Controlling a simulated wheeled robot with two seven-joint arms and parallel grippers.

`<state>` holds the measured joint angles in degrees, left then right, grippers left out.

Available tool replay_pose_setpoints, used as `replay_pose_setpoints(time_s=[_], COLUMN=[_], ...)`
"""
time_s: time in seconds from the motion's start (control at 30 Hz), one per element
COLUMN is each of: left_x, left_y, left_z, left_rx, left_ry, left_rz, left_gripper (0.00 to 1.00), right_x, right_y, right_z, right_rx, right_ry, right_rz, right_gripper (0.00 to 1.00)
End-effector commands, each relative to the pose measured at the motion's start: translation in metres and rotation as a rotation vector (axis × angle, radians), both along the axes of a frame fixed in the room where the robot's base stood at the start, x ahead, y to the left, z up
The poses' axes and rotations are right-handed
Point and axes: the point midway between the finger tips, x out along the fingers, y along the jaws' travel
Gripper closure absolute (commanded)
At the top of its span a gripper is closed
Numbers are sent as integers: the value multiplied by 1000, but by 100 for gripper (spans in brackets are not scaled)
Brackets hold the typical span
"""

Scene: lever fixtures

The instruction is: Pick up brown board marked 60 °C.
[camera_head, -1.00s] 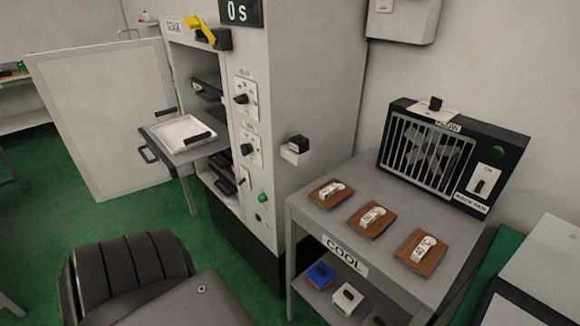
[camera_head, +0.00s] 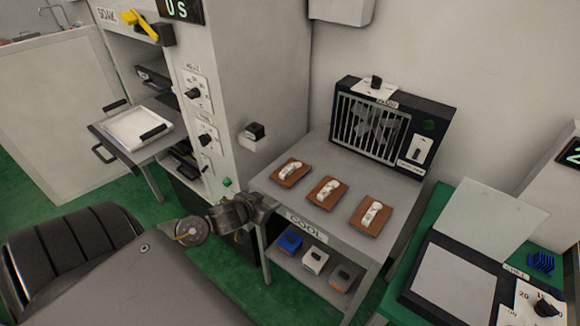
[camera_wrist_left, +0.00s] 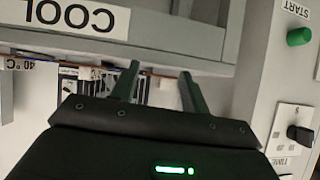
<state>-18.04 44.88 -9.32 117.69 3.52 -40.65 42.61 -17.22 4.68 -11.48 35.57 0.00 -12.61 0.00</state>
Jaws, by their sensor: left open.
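Three brown boards with white labelled pieces lie in a row on the grey COOL table (camera_head: 322,216): a left board (camera_head: 291,172), a middle board (camera_head: 326,191) and a right board (camera_head: 371,214). Their markings are too small to read in the head view, so I cannot tell which is 60 °C. In the left wrist view, a 40 °C label (camera_wrist_left: 22,64) shows at the left edge. My left gripper (camera_head: 247,211) is at the table's front left corner, apart from the boards. Its two fingers (camera_wrist_left: 160,72) are spread and empty. My right gripper is not in view.
A black fan unit (camera_head: 376,130) stands at the table's back. The oven cabinet (camera_head: 250,75) rises to the left, with a white tray (camera_head: 138,128) on its pulled-out shelf. Small blocks (camera_head: 315,260) sit on the lower shelf. A CHILL station (camera_head: 455,281) stands right.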

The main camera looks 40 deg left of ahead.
Motion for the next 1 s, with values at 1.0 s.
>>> replay_pose_setpoints(time_s=[1.0], left_x=[92], left_y=[35], left_z=[41], left_rx=[-47], left_ry=[-166], left_rz=[-42], left_gripper=[55], right_x=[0], right_y=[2], right_z=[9], right_rx=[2], right_ry=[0], right_rz=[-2], right_gripper=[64])
